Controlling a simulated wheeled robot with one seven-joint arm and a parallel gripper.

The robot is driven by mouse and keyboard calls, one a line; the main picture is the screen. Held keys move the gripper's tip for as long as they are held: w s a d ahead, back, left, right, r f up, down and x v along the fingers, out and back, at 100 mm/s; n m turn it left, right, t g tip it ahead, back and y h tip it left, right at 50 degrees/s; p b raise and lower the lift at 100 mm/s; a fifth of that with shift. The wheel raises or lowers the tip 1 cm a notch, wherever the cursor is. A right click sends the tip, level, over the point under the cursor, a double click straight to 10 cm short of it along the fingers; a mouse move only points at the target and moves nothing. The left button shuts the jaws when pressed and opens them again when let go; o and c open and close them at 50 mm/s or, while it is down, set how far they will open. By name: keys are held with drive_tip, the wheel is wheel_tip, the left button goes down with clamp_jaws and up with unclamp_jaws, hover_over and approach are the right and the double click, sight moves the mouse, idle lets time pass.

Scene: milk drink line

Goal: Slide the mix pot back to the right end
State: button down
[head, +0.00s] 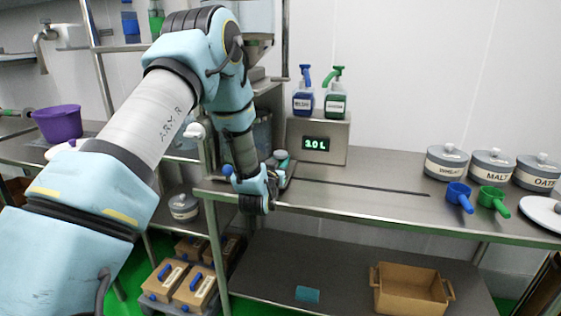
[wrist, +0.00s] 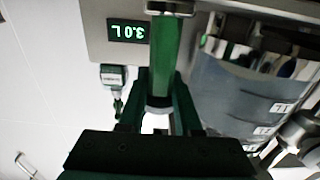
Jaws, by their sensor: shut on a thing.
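In the head view the mix pot (head: 263,135) shows only partly behind my forearm, left of the display box, at the left end of the dark slot. My gripper (wrist: 160,108) is shut on a green upright handle (wrist: 165,60) beside the pot. Whether the handle joins the pot is hidden. In the head view my gripper (head: 265,183) is low at the counter's front left, and its fingertips are hidden.
A dark slot (head: 365,187) runs right along the steel counter, with clear room. The display box (head: 318,140) reads 3.0 L and carries two spray bottles. Lidded jars (head: 446,162), a blue scoop (head: 459,197) and a green scoop (head: 493,201) stand at the right end.

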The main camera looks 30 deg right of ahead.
drive_tip(key=s+d+b, duration=0.3)
drive_tip(key=s+d, duration=0.2)
drive_tip(key=s+d+b, duration=0.3)
drive_tip(key=s+d, duration=0.2)
drive_tip(key=d, duration=0.1)
drive_tip(key=s+d+b, duration=0.2)
drive_tip(key=s+d, duration=0.3)
drive_tip(key=shift+s+d+f+b, duration=0.2)
drive_tip(key=shift+s+f+b, duration=0.05)
drive_tip(key=shift+b, duration=0.15)
drive_tip(key=s+d+b, duration=0.2)
drive_tip(key=s+d, duration=1.4)
drive_tip(key=d, duration=0.1)
drive_tip(key=shift+s+d+r, duration=0.15)
drive_tip(key=shift+d+r, duration=0.1)
drive_tip(key=shift+r, duration=0.05)
drive_tip(key=c, duration=1.1)
unclamp_jaws()
drive_tip(key=shift+r, duration=0.1)
drive_tip(key=shift+o, duration=0.9)
drive_tip(key=shift+s+d, duration=0.1)
drive_tip(key=shift+d, duration=0.05)
drive_tip(key=o, duration=0.3)
